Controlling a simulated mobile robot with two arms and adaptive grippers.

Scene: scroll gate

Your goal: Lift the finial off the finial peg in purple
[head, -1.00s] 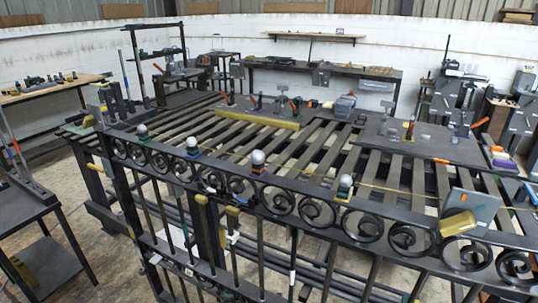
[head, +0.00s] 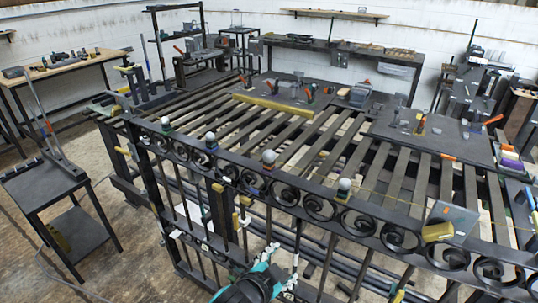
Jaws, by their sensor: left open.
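Several round grey-white finials stand in a row on small coloured pegs along the gate's dark top rail (head: 318,190). They are the far left finial (head: 166,121), a second finial (head: 210,137), a third finial (head: 268,156) and the rightmost finial (head: 345,184). The peg colours are too small to tell surely, so I cannot say which peg is purple. My left gripper (head: 282,266), black and teal, is at the bottom centre, in front of and below the rail. It is open and empty, apart from the finials. My right gripper is not in view.
The gate's scrolls and upright bars lie between my gripper and the slatted bench (head: 300,130). A grey plate with a yellow block (head: 437,232) sits at the right of the rail. A small dark table (head: 45,188) stands at the left. Floor shows between them.

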